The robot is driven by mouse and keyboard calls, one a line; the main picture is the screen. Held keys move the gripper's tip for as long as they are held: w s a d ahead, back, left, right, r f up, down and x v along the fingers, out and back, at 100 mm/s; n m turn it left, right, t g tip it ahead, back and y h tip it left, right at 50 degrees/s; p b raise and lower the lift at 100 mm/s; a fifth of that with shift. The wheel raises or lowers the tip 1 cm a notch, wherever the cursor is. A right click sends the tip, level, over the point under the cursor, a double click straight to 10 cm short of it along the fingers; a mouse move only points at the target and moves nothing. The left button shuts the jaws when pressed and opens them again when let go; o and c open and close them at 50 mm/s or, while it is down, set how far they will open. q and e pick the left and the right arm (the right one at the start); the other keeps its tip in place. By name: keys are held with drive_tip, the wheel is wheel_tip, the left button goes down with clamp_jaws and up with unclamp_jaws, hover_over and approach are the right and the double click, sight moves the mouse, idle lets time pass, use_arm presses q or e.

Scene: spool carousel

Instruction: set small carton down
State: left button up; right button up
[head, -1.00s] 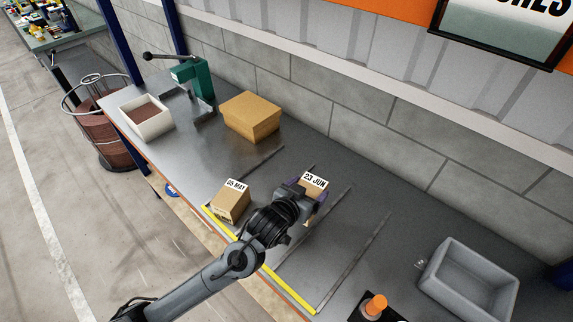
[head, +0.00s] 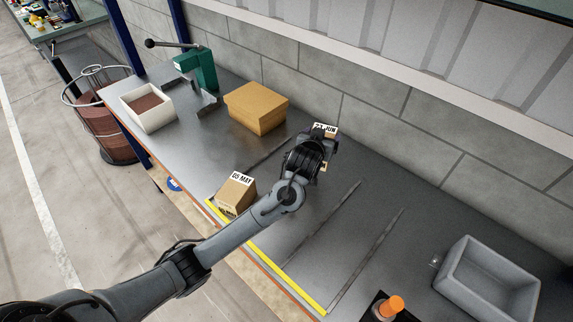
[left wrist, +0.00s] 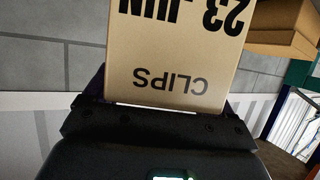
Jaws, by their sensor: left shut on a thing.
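Whether the carton touches the bench top cannot be told. Another small carton, labelled "05 MAY" (head: 237,195), stands near the bench's front edge by the yellow strip. My right gripper is not in view.
A larger cardboard box (head: 256,108) stands left of the held carton. A white bin (head: 148,122) and a green press (head: 203,70) are farther left. A grey tray (head: 487,283) and an orange-capped item (head: 390,306) are at right. The bench middle, with dark strips, is clear.

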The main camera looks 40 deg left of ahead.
use_arm(q)
drive_tip(key=shift+w+a, duration=0.15)
drive_tip(key=shift+a, duration=0.25)
drive_tip(key=shift+s+a+f+b, duration=0.2)
drive_tip(key=shift+s+a+f, duration=0.15)
drive_tip(key=shift+a+f, duration=1.45)
drive_tip(key=shift+s+a+f+b, duration=0.2)
drive_tip(key=shift+s+a+f, duration=0.1)
drive_tip(key=shift+a+f, duration=1.55)
drive_tip(key=shift+s+a+f+b, duration=0.2)
drive_tip(key=shift+s+a+f, duration=0.15)
drive_tip(key=shift+a+f, duration=1.45)
drive_tip(key=shift+a+r, duration=0.1)
drive_tip(key=shift+r, duration=0.05)
drive_tip(key=o, duration=1.2)
drive_tip(key=shift+f, duration=0.2)
drive_tip(key=shift+o, duration=0.2)
